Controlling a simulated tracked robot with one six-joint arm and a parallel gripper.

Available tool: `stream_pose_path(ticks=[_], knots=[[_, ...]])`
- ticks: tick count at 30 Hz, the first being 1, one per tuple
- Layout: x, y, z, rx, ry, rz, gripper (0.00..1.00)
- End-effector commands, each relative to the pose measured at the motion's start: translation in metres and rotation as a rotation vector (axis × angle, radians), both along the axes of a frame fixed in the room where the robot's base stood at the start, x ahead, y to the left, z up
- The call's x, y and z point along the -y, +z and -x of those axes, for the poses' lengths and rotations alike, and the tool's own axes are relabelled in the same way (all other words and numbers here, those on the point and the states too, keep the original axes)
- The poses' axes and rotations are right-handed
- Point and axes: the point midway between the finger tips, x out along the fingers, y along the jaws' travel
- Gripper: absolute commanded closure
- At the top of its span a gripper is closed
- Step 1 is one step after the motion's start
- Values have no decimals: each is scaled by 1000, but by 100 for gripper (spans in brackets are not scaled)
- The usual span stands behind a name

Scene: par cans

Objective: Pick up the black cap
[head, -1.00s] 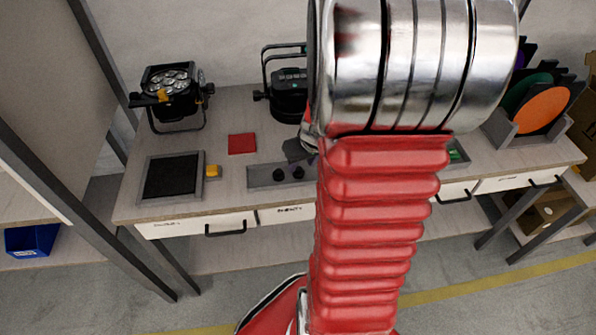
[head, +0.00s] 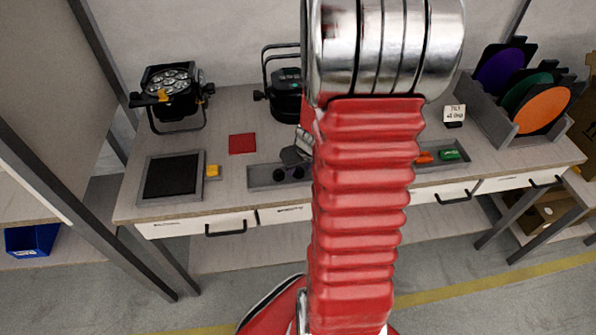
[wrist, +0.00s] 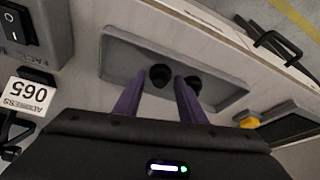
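Two round black caps lie in a long grey tray (head: 258,178), seen in the head view as a left cap (head: 279,174) and a right cap (head: 297,172). In the wrist view, one black cap (wrist: 159,75) shows between my fingertips, and the other black cap (wrist: 194,82) is beside the right finger, partly hidden by it. My gripper (wrist: 158,80) has two purple fingers, open and apart with nothing held. It points toward the tray; its exact height above the caps cannot be told. In the head view my gripper (head: 294,156) is partly hidden by my arm.
A red square (head: 242,144), a yellow block (head: 212,171) and a framed black panel (head: 172,177) are left of the tray. Two stage lamps stand behind, one lit-faced lamp (head: 172,85) at left. A rack of coloured discs (head: 543,110) stands right.

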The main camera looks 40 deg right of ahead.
Motion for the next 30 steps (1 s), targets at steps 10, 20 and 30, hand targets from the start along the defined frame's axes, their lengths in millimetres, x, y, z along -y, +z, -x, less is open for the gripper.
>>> stream_pose_path(ticks=[10, 20, 30], knots=[[0, 0, 0, 0, -1, 0, 83], [0, 0, 0, 0, -1, 0, 96], [1, 10, -1, 4, 0, 1, 96]])
